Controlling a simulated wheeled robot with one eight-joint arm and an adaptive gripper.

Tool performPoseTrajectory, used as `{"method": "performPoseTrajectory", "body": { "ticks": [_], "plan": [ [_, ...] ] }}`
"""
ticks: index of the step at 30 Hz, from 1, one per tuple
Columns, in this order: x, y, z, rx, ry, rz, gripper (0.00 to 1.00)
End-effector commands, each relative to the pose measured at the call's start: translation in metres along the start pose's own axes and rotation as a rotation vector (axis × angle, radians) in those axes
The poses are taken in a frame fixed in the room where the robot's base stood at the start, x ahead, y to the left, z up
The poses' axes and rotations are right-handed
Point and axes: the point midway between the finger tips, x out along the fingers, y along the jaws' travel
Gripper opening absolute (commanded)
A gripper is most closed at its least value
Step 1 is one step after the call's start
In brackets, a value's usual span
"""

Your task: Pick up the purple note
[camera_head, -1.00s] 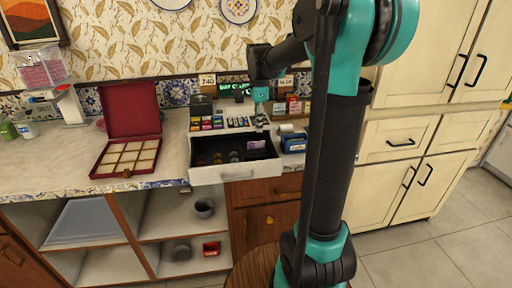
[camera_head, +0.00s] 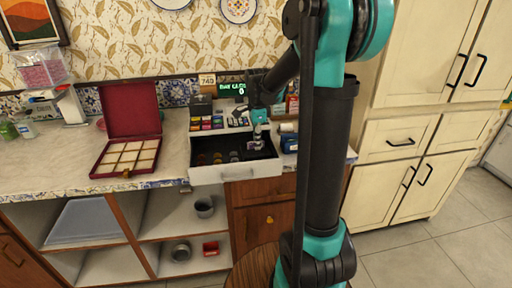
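The cash register's white drawer (camera_head: 236,173) stands open on the counter, with a dark inside. My gripper (camera_head: 256,143) points down into the right part of this drawer. A small pale purple patch, seemingly the purple note (camera_head: 255,147), shows right at the fingertips. The fingers cover much of it. The view is too small to tell whether they touch it or are closed on it.
Coins (camera_head: 217,158) lie in the drawer's left part. An open red box (camera_head: 131,143) with pale compartments stands to the left on the counter. A blue box (camera_head: 290,143) stands close to the drawer's right side. The register's green display (camera_head: 232,88) rises behind.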

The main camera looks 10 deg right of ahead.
Motion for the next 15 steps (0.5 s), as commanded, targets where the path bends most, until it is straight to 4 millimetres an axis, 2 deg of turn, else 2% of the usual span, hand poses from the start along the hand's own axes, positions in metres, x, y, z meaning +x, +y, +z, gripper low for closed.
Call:
{"method": "performPoseTrajectory", "body": {
  "ticks": [1,3,15],
  "plan": [
    [-0.0001,0.0000,0.0000,0.000,0.000,0.000,0.07],
    [-0.0001,0.0000,0.0000,0.000,0.000,0.000,0.00],
    [-0.0005,0.0000,0.0000,0.000,0.000,0.000,0.00]
  ]
}}
